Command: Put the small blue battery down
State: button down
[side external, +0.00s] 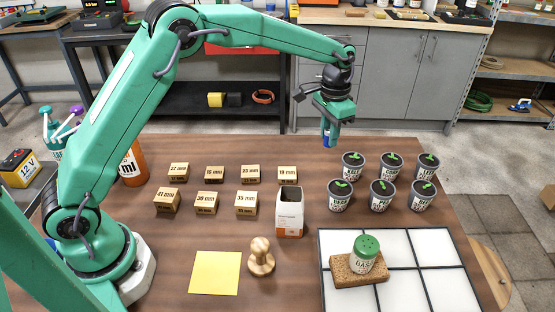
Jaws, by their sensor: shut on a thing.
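My green gripper (330,118) is at the upper middle of the side external view, pointing down. It is shut on a small blue battery (328,138), which hangs upright below the fingers. The fingers hide the battery's upper part. The battery appears to be in the air near the far edge of the brown table (150,225), left of and behind the seedling pots. Its exact height above the table is hard to tell.
Several seedling pots (383,194) stand on the right. Several labelled wooden blocks (207,201) stand left of an open carton (289,212). In front are a yellow sheet (215,273), a wooden knob (261,258) and a white tile grid (440,293) bearing a sponge (347,276) and green-lidded shaker (363,257).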

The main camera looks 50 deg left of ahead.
jog(key=shift+w+d, duration=0.1)
jog(key=shift+d, duration=0.45)
jog(key=shift+a+f, duration=0.1)
jog(key=w+a+f, duration=0.2)
jog(key=a, duration=0.1)
jog(key=w+a+f, duration=0.2)
jog(key=a, duration=0.1)
jog(key=w+a+f, duration=0.2)
jog(key=a+f, duration=0.1)
jog(key=shift+w+a, duration=0.2)
jog(key=shift+a, duration=0.15)
jog(key=shift+f, duration=1.95)
jog(key=shift+f, duration=0.1)
jog(key=c, duration=1.2)
grip_release()
